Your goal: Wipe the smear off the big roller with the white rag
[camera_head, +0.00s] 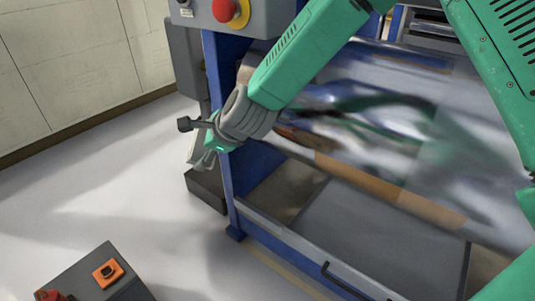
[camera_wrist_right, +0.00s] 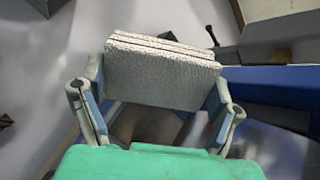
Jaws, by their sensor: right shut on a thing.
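The big roller (camera_head: 455,135) is a wide shiny cylinder in a blue machine frame, with blurred reflections of my green arm on it. A dark brown patch (camera_head: 300,136) shows near its left end; I cannot tell whether it is the smear or a reflection. My right gripper (camera_head: 209,150) is beside the frame's left post, left of the roller's end. In the wrist view it is shut on the white rag (camera_wrist_right: 160,72), a thick folded pad between the fingers. My left gripper is not in view.
A grey control box (camera_head: 245,15) with a red and yellow stop button (camera_head: 228,10) is above the post. A low tray (camera_head: 375,235) lies under the roller. A dark box with an orange switch (camera_head: 107,271) stands at lower left. The left floor is mostly clear.

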